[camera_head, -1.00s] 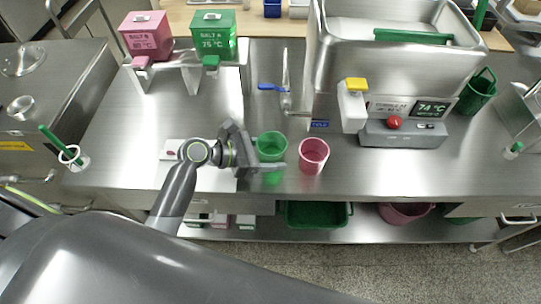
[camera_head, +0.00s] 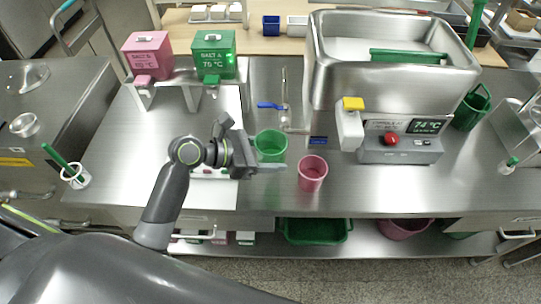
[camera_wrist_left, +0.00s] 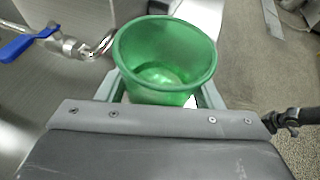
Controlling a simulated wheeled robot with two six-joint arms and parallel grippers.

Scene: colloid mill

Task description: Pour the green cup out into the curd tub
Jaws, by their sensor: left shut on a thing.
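The green cup (camera_head: 271,146) is held upright by my left gripper (camera_head: 260,168), which is shut on it from the left. In the left wrist view the cup (camera_wrist_left: 165,60) stands between the fingers, with its open rim toward the camera and a green, glossy inside. I cannot tell how full it is. A large steel tub (camera_head: 335,82), which I take as the curd tub, stands to the right and farther back, with a green bar across its opening. The cup is apart from it. My right gripper is not in view.
A pink cup (camera_head: 312,174) stands on the steel counter just right of the green cup. A tap with a blue lever (camera_head: 270,105) is behind it. A control box with a red button (camera_head: 391,139) fronts the tub. Pink (camera_head: 148,56) and green (camera_head: 214,55) salt boxes stand back left.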

